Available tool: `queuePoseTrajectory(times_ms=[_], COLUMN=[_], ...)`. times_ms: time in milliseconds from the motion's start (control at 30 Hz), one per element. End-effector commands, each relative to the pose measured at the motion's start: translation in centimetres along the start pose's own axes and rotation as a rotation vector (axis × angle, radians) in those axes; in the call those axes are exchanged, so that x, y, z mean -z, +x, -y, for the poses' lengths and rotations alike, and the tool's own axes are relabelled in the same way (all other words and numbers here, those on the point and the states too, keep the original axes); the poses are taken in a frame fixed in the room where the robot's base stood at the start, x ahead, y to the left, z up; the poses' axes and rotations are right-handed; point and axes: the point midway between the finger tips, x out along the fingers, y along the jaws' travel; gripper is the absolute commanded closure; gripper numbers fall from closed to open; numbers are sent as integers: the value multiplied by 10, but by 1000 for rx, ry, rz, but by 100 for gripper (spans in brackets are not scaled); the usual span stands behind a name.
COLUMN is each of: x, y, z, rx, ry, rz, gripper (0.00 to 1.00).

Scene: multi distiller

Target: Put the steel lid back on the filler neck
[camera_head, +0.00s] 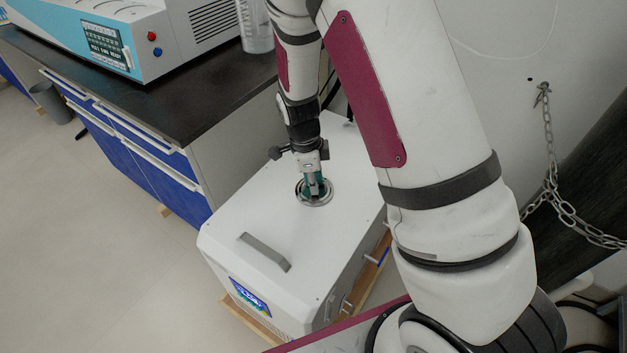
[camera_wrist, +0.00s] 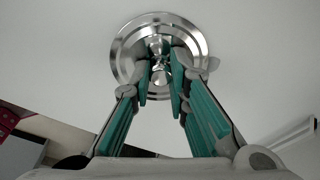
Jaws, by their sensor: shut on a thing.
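The white box-shaped unit (camera_head: 240,225) stands on the floor, and its top carries the round steel filler neck (camera_head: 301,199). My gripper (camera_head: 315,190) points down over the neck, with its teal fingers at the neck's middle. In the wrist view my gripper (camera_wrist: 160,88) has both fingers closed around the small shiny knob of the steel lid (camera_wrist: 160,72). Steel rings of the neck (camera_wrist: 122,58) show around the lid, roughly concentric with it. I cannot tell whether the lid rests fully on the neck or sits slightly above it. The fingers hide part of the lid.
A grey bar handle (camera_head: 263,252) rises from the unit's top near its front. A dark bench (camera_head: 150,95) with blue drawers stands at left, bearing an instrument (camera_head: 100,40) and a clear container (camera_head: 256,30). A chain (camera_head: 552,170) hangs at right.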

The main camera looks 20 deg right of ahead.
Motion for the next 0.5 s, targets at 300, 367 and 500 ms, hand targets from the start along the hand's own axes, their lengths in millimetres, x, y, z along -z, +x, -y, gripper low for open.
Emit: queuePoseTrajectory(times_ms=[300,367,500], x=[0,0,0], y=[0,0,0], z=[0,0,0], rx=[0,0,0], ry=[0,0,0], rz=[0,0,0], gripper=[71,61,61])
